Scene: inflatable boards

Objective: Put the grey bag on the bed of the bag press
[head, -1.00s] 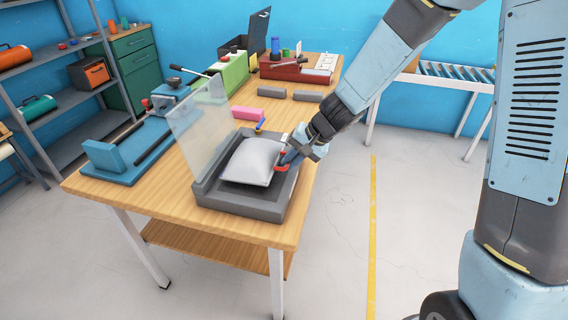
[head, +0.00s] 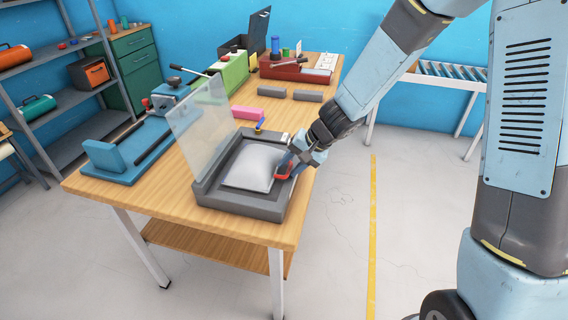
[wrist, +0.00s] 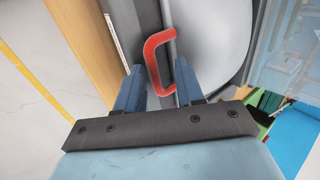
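The grey bag (head: 254,165) lies on the bed of the bag press (head: 240,205), inside its dark grey frame, and looks flat there. Its pale side also shows in the wrist view (wrist: 215,35). A red handle (wrist: 151,62) at the bag's right side shows between and just beyond my fingertips. I cannot clearly see where its ends attach. My gripper (wrist: 158,68) is open, its two blue fingers apart on either side of the handle. In the head view my gripper (head: 290,166) is at the right edge of the press.
The press's clear lid (head: 198,125) stands up on the left. A blue clamp machine (head: 140,145) is behind it on the wooden table (head: 105,190). A pink block (head: 248,113) and grey blocks lie farther back. The floor right of the table is clear.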

